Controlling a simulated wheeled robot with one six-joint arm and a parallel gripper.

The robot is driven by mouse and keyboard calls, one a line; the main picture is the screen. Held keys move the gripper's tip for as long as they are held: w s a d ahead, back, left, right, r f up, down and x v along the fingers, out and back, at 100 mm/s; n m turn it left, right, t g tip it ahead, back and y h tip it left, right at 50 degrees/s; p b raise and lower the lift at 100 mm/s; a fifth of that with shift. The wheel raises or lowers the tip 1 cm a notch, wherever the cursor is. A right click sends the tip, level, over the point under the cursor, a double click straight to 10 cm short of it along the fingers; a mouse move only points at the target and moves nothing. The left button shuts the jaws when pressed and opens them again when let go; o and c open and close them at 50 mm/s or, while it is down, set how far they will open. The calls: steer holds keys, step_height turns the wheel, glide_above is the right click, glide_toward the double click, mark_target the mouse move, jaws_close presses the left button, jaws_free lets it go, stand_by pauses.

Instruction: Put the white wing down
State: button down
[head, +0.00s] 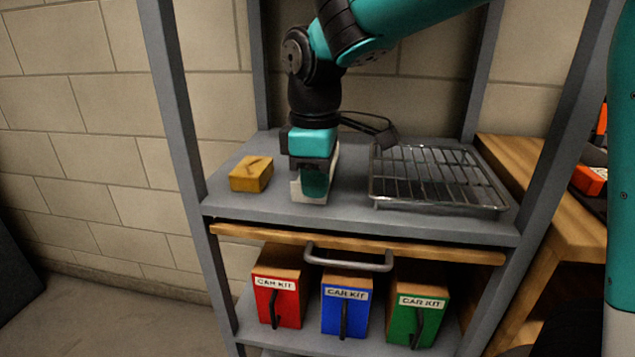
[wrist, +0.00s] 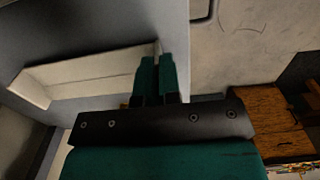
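The white wing (head: 297,191) is at the left part of the grey shelf, mostly hidden behind my gripper (head: 315,185). Its pale edges show on both sides of the fingers, low at the shelf surface. I cannot tell whether it rests on the shelf. In the wrist view the wing (wrist: 85,72) is a long pale channel reaching from the left to the fingertips. My gripper (wrist: 157,65) points down, its teal fingers nearly together with the wing's thin end between them.
A yellow block (head: 251,174) sits left of the gripper. A wire rack (head: 435,180) fills the shelf's right part. Grey uprights (head: 178,110) frame the shelf (head: 350,215). Below are a drawer handle (head: 348,262) and red, blue and green car kit boxes (head: 345,305).

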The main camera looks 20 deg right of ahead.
steer(key=shift+f, duration=0.1)
steer(key=c, duration=1.3)
jaws_free()
step_height(320, 180, up, 7)
steer(key=shift+p, duration=1)
steer(key=s+a+f+m+y, duration=0.1)
steer(key=s+f, duration=0.1)
steer(key=s, duration=0.4)
steer(key=s+a+f+m+y, duration=0.1)
steer(key=s+f, duration=0.1)
steer(key=s, duration=0.4)
steer(key=s+a+f+m+y, duration=0.2)
steer(key=s, duration=0.4)
steer(key=shift+s+f, duration=0.25)
